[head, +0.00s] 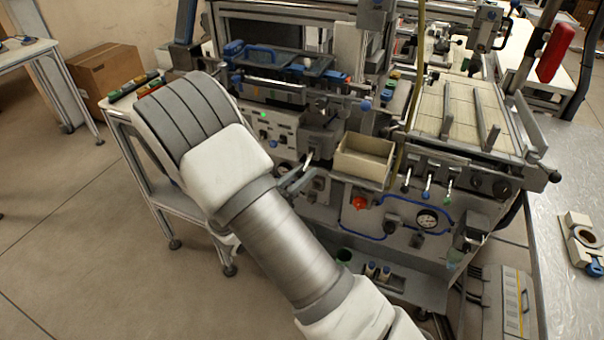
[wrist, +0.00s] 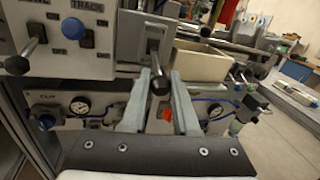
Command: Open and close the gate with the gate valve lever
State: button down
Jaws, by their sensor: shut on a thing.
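The gate valve lever (wrist: 159,82) shows in the wrist view as a short rod with a dark round knob, sticking out of a grey bracket on the machine front. My gripper (wrist: 160,80) has one finger on each side of the knob and is shut on it. In the head view my gripper (head: 298,180) is at the machine's front panel, left of the beige bin. The lever (head: 309,157) is partly hidden there by the fingers. The gate itself I cannot make out.
The open beige bin (head: 364,160) is close to the right of my gripper. A control panel with another black-knobbed lever (wrist: 28,50) is to the left. A red knob (head: 359,203), a gauge (head: 427,219) and blue tubing are below right.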

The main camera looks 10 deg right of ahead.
aim_at(301, 172)
jog(key=shift+r, duration=0.1)
jog(key=r+p, duration=0.1)
jog(key=p, duration=0.1)
jog(key=shift+s+r+g+y+p, duration=0.1)
jog(key=shift+g+y+p, duration=0.2)
jog(key=shift+y+p, duration=0.1)
notch_tip(301, 172, up, 2)
jog(key=g+y+p, duration=0.2)
jog(key=p, duration=0.3)
jog(key=shift+s+a+n, duration=0.1)
jog(key=shift+n, duration=0.3)
jog(key=r+g+y+p, duration=0.1)
jog(key=p, duration=0.4)
jog(key=shift+r+n+g+y, duration=0.2)
jog(key=shift+n+g+y, duration=0.1)
jog(key=shift+g, duration=0.1)
jog(key=shift+r+g+y+p, duration=0.1)
jog(key=shift+g+y+p, duration=0.25)
jog(key=shift+p, duration=0.45)
jog(key=shift+w, duration=0.2)
jog(key=c, duration=0.7)
grip_release()
jog(key=shift+o, duration=0.2)
